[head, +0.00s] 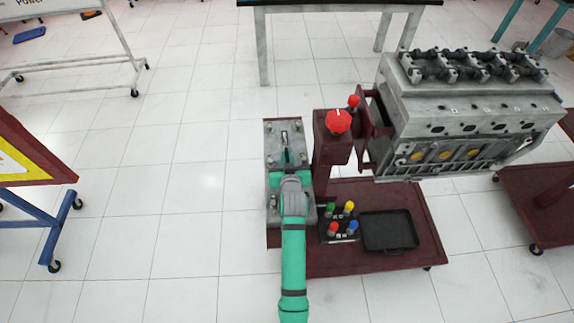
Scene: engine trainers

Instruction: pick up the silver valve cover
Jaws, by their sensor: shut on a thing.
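The silver valve cover (273,147) is a long grey plate with bolt-like knobs near its corners and a dark slot with a light strip along its middle. It is at the left end of the dark red cart, left of the red post. My green arm reaches up from the bottom of the head view, over the near part of the cover. My gripper (286,159) is at the middle of the cover and shut on it. My wrist hides the fingertips' contact and part of the cover. I cannot tell whether the cover rests on the cart or is lifted.
A dark red post with a red knob (338,121) stands close right of the cover and bears the engine block (470,110). A black box with coloured knobs (340,231) and a black tray (390,230) lie on the cart (375,262).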

